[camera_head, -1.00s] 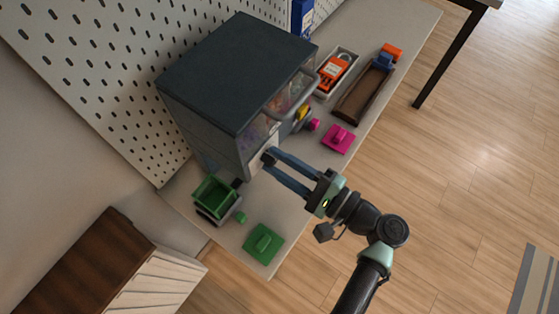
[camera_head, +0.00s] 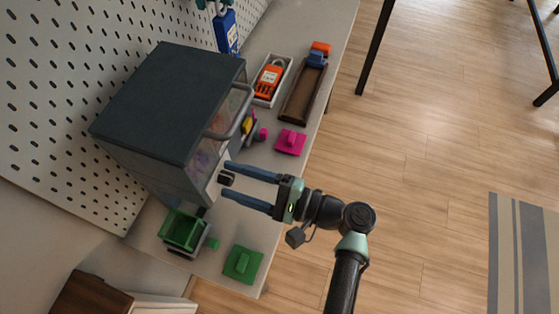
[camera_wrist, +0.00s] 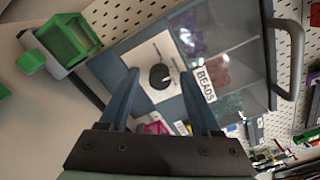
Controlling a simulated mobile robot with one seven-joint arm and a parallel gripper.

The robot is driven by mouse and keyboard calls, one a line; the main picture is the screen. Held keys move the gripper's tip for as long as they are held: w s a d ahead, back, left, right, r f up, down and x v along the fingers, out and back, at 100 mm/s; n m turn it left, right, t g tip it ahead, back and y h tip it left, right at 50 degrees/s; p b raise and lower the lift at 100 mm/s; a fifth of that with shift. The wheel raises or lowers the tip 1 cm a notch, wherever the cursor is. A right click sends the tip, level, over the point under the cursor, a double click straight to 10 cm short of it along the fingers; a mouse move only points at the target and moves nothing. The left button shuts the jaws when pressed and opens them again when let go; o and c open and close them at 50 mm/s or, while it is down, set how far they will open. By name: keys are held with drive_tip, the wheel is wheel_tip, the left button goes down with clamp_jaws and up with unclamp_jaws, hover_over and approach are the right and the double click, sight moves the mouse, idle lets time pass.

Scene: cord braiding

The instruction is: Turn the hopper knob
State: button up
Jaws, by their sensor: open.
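The hopper (camera_head: 165,105) is a dark grey box with a clear front, standing on the bench against the pegboard. In the wrist view its black round knob (camera_wrist: 160,77) sits on a white plate (camera_wrist: 143,58), beside a "BEADS" label (camera_wrist: 206,84). The knob also shows in the head view (camera_head: 226,179), at the hopper's lower front. My gripper (camera_head: 226,182) is open, with its two blue fingers pointing at the knob. In the wrist view the fingers stand on either side of the knob, and I cannot tell whether they touch it.
A green bin (camera_head: 184,230) and a green lidded block (camera_head: 243,264) are below the hopper. A magenta block (camera_head: 290,141), a brown tray (camera_head: 303,92) and an orange device in a white box (camera_head: 269,79) lie beyond. A grey handle (camera_head: 240,112) juts from the hopper's front.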

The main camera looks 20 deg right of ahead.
drive_tip(key=b+v, duration=0.1)
drive_tip(key=v, duration=1.2)
drive_tip(key=shift+b, duration=0.35)
